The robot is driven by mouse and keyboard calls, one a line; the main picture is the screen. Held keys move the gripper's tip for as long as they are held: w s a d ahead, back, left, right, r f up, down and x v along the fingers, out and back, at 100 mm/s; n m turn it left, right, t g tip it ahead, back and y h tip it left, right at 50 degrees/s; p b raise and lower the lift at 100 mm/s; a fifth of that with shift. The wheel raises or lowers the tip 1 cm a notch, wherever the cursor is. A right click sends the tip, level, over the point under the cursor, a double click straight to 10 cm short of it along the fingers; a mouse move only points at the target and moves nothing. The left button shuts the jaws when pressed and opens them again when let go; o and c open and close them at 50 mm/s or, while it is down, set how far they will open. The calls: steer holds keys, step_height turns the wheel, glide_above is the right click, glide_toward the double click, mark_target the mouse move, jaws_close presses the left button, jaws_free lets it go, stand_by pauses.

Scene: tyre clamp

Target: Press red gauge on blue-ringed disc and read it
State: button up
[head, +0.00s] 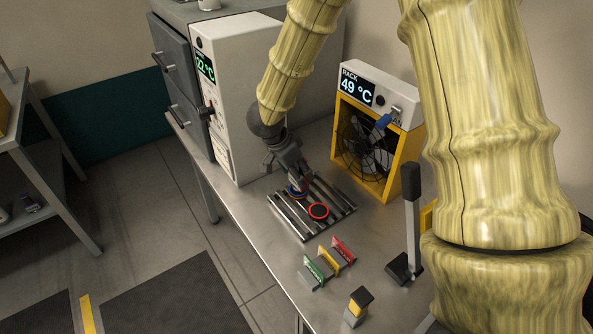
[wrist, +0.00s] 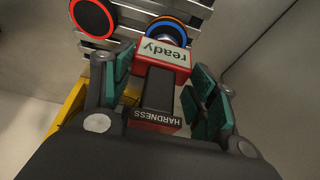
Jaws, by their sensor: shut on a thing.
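My gripper (head: 297,177) is shut on the red gauge (wrist: 168,54), with its green pads on either side in the wrist view (wrist: 160,88). The gauge has a dark body, a HARDNESS label and a display that reads "ready", upside down in this view. The blue-ringed disc (wrist: 168,32) lies just beyond the gauge's display end and is partly hidden by it. In the head view the blue-ringed disc (head: 295,194) is mostly covered by the gripper. I cannot tell whether the gauge touches it.
Both discs are on a slatted metal rack (head: 281,211) on the steel bench. A yellow fan unit reading RACK 49 °C (head: 383,95) stands behind right; a white cabinet (head: 232,85) reads 22 °C. Green, yellow and red holders (head: 328,262) and an upright lever (head: 411,220) stand in front.

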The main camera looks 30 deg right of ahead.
steer(key=shift+f, duration=0.45)
stand_by(0.6)
steer(key=shift+s+f, duration=0.1)
stand_by(1.8)
steer(key=shift+p, duration=0.6)
stand_by(0.9)
steer(key=shift+r+p, duration=3.15)
steer(key=shift+p, duration=0.7)
steer(key=shift+a+f, duration=0.1)
